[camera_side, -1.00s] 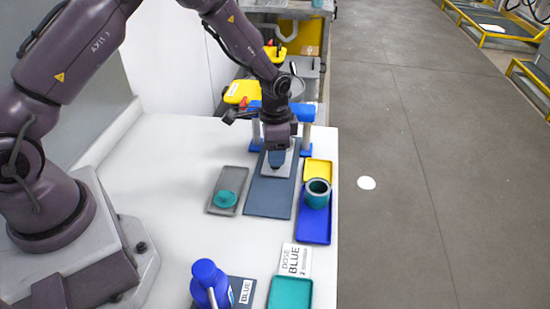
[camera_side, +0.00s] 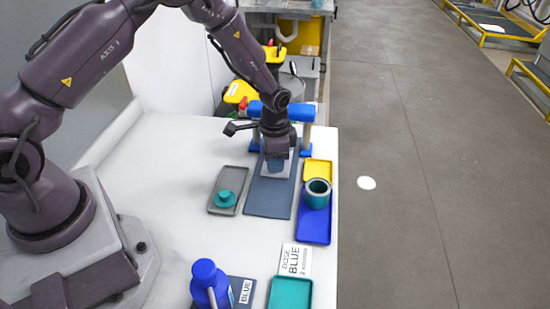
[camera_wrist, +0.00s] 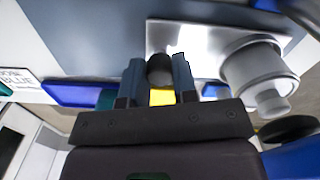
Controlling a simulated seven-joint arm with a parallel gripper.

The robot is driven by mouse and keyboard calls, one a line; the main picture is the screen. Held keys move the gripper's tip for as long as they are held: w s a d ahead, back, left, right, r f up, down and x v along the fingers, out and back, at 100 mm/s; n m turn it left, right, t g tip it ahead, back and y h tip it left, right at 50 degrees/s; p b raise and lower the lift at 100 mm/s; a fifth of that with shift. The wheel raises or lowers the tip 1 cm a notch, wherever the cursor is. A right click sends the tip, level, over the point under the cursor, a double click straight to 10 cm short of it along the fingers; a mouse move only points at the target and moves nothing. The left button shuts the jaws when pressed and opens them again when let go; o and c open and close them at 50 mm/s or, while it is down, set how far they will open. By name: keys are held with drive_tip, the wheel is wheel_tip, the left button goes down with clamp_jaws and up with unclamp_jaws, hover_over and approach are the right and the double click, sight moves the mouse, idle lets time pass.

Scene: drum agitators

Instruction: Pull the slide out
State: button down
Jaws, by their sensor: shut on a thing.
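The slide appears to be a light grey plate with a dark round knob (camera_wrist: 160,70). The plate (camera_wrist: 212,40) lies on a dark slate-blue mat (camera_wrist: 95,30). In the side view the mat (camera_side: 268,198) shows in front of my gripper, and the plate is partly hidden by it. My gripper (camera_wrist: 158,75) points down with its two blue-grey fingers closed on the knob, one at each side. In the side view my gripper (camera_side: 275,165) is over the plate. A light grey stepped cylinder (camera_wrist: 262,75) stands at the plate's right end in the wrist view.
A blue bar on posts (camera_side: 298,112) stands just behind my gripper. A grey tray (camera_side: 223,205) with a teal lid lies left of the mat. A blue tray (camera_side: 314,230) with a teal ring (camera_side: 317,193) lies right. A blue bottle (camera_side: 208,285) stands in front. White table left is clear.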

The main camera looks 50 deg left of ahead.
drive_tip(key=s+d, duration=0.8)
drive_tip(key=c, duration=0.9)
unclamp_jaws()
drive_tip(key=shift+w+r, duration=0.1)
drive_tip(key=shift+r, duration=0.15)
wheel_tip(320, 180, up, 12)
drive_tip(key=shift+r, duration=0.25)
